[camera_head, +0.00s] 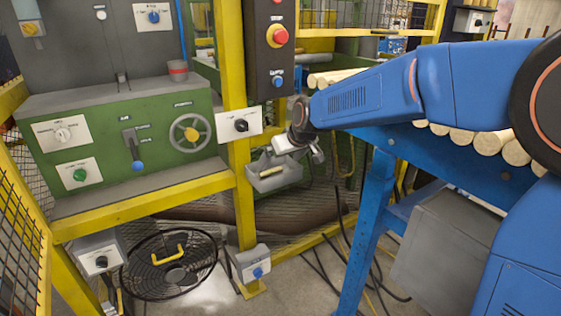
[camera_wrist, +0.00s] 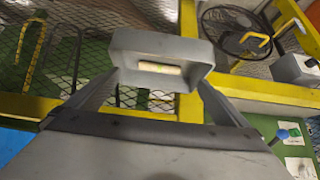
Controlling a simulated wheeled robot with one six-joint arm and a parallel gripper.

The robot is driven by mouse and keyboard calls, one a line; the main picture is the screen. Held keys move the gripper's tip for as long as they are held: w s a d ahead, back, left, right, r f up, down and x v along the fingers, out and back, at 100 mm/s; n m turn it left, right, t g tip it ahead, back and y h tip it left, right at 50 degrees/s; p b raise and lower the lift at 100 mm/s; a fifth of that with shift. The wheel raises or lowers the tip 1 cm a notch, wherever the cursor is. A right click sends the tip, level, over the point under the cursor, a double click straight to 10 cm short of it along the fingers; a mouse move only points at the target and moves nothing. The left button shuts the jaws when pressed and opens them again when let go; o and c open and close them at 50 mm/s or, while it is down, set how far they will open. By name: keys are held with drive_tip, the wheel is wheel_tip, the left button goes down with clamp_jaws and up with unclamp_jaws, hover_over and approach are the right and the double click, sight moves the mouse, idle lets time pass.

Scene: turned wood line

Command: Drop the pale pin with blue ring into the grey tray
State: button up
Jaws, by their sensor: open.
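The grey tray (camera_head: 284,179) is a small open box beside the yellow post; it also shows in the wrist view (camera_wrist: 123,42). A pale pin (camera_head: 271,172) lies on its side in the tray. In the wrist view the pin (camera_wrist: 159,68) lies along the tray's near side, with faint marks around its middle; I cannot make out a blue ring. My gripper (camera_head: 300,153) is just above the tray. In the wrist view my gripper (camera_wrist: 160,84) has its fingers spread wide, with nothing held between them. The pin lies beyond the fingertips.
A blue bench (camera_head: 440,160) with several pale wood rods (camera_head: 460,136) stands at the right. A green machine (camera_head: 120,140) with knobs and a yellow frame is at the left. The yellow post (camera_head: 243,200) and wire mesh are close to the tray. Cables hang below.

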drive_tip(key=shift+r, duration=0.1)
idle(0.3)
drive_tip(key=v, duration=1.7)
drive_tip(key=shift+s+d+r, duration=0.1)
drive_tip(key=shift+s, duration=0.05)
drive_tip(key=v, duration=0.9)
idle(1.2)
